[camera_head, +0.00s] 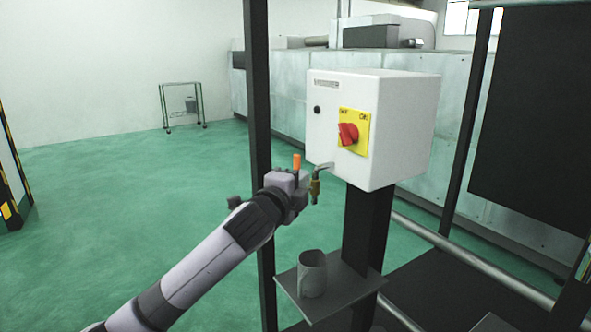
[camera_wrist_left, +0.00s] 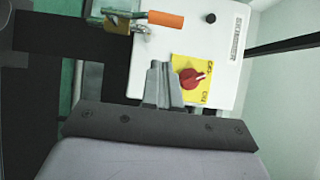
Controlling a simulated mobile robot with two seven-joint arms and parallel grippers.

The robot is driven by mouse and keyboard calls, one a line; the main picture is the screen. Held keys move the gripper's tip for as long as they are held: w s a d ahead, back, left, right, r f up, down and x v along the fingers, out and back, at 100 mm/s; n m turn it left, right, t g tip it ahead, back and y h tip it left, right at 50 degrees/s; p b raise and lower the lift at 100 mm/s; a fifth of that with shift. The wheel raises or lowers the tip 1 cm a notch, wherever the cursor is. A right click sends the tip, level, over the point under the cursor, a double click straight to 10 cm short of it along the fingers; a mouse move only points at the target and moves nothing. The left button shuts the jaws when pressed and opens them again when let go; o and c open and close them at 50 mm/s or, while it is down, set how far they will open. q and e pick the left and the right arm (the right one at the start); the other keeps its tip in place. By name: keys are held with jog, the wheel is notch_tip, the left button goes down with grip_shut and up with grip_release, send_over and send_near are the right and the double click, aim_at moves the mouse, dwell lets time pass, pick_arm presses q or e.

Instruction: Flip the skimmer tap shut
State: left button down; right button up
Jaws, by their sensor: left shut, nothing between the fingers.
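The skimmer tap (camera_head: 315,188) is a small brass tap on a grey pipe under the white box. Its orange handle (camera_head: 297,163) points upright, just left of the tap in the head view. In the left wrist view the brass body (camera_wrist_left: 117,22) and the orange handle (camera_wrist_left: 165,19) lie at the top edge, with the handle pointing right. My left gripper (camera_head: 303,187) is close beside the tap; its fingertips are partly hidden in the head view. In the wrist view its fingers (camera_wrist_left: 160,68) are shut and empty, apart from the handle. My right gripper is out of view.
The white box (camera_head: 395,130) carries a red rotary switch (camera_head: 347,134) on a yellow plate, close to the gripper. Below, a grey cup (camera_head: 312,268) stands on a small shelf (camera_head: 345,288). Dark posts (camera_head: 257,90) stand nearby. Green floor at left is open.

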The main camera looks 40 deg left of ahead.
pick_arm(q)
jog(key=shift+w+a+p, duration=0.35)
jog(key=shift+w+a, duration=1.45)
jog(key=shift+w, duration=0.15)
